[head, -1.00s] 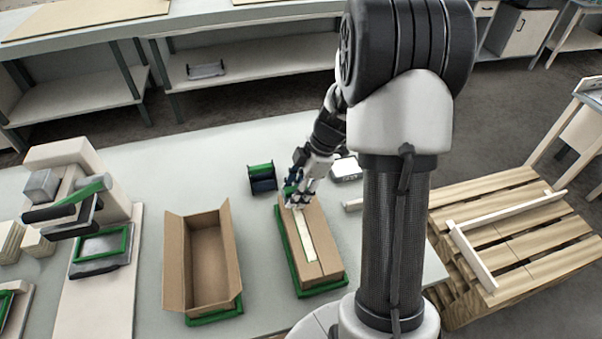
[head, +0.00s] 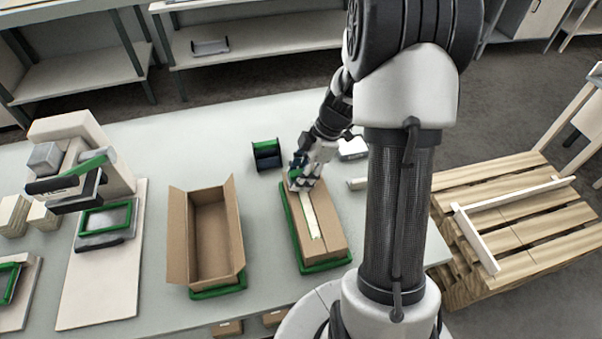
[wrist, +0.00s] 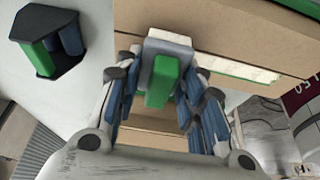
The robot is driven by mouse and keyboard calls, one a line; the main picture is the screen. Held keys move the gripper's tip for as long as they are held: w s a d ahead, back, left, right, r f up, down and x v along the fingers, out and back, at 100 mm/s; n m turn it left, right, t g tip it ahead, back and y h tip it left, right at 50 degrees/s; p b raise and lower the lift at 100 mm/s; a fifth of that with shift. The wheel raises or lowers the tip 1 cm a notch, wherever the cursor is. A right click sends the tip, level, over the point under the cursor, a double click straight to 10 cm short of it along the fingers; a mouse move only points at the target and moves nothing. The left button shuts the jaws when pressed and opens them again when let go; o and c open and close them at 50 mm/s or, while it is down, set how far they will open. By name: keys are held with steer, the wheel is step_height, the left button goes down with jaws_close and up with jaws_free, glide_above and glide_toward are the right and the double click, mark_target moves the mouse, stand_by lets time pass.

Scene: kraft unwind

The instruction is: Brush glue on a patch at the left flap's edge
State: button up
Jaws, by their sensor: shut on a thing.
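A closed brown carton (head: 330,235) lies in a green frame (head: 327,265) on the table, with a pale strip (head: 310,215) along its top between the flaps. My gripper (head: 300,182) is over the carton's far end. In the wrist view my gripper (wrist: 160,90) is shut on a tool with a green handle (wrist: 163,80) and a grey and white head (wrist: 168,45). The head is at or close above the cardboard; I cannot tell if it touches. The strip (wrist: 240,68) shows to its right. Any glue patch is hidden or too small to tell.
A black holder with green and blue parts (head: 266,153) stands left of my gripper. It also shows in the wrist view (wrist: 48,45). An open empty carton (head: 210,240) stands left of the closed one. A press-like device (head: 85,165) is further left. A pallet (head: 520,225) is at right.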

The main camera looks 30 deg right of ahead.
steer(key=shift+f+b, duration=0.5)
steer(key=shift+b, duration=0.1)
stand_by(0.5)
steer(key=shift+s+f+b, duration=0.1)
steer(key=shift+s+b, duration=0.3)
steer(key=shift+b, duration=2.85)
steer(key=shift+w+b, duration=0.25)
steer(key=shift+b, duration=0.6)
steer(key=shift+w+d, duration=0.1)
steer(key=shift+w, duration=0.15)
steer(key=shift+r+p, duration=2)
steer(key=shift+r, duration=1.2)
steer(key=shift+f, duration=0.15)
